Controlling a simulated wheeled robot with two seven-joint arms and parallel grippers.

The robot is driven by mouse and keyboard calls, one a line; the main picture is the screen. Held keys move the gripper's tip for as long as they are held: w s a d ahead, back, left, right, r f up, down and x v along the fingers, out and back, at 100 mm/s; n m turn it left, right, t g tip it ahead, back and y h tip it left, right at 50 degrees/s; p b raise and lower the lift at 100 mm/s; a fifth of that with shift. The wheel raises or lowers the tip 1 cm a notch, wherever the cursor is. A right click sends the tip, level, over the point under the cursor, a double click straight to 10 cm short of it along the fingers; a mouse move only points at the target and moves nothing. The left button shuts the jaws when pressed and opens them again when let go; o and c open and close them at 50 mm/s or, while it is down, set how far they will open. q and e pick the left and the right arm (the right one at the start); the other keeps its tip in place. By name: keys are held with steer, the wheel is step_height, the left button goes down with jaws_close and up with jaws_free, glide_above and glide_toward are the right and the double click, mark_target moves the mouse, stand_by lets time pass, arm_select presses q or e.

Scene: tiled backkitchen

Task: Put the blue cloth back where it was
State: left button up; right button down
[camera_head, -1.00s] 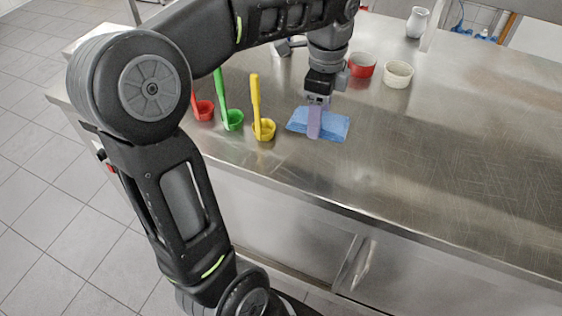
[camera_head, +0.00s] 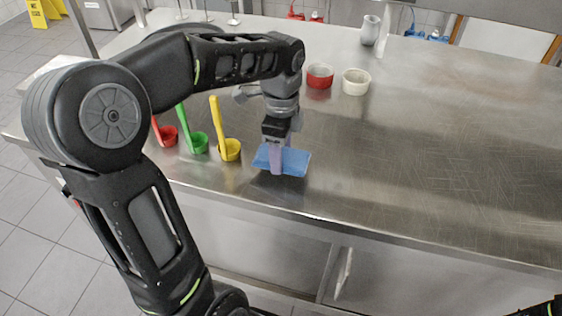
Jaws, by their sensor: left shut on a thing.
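The blue cloth (camera_head: 296,161) is a small flat piece near the front edge of the steel counter, right of the yellow ladle. My left gripper (camera_head: 277,160) comes down on it from above and is shut on it. A pale purple finger covers the middle of the cloth, with blue showing on both sides. I cannot tell whether the cloth touches the counter or is just above it. My right gripper is not in view.
Red (camera_head: 167,136), green (camera_head: 198,143) and yellow (camera_head: 230,150) ladles stand left of the cloth. A red bowl (camera_head: 319,77), a white bowl (camera_head: 356,82) and a pale jug (camera_head: 371,30) stand farther back. The steel counter (camera_head: 430,140) is clear on the right.

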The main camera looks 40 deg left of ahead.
arm_select(q)
steer(key=shift+f, duration=1.85)
steer(key=shift+f, duration=0.1)
steer(key=shift+f, duration=0.15)
steer(key=o, duration=1.3)
step_height(320, 180, up, 12)
steer(key=shift+r, duration=0.25)
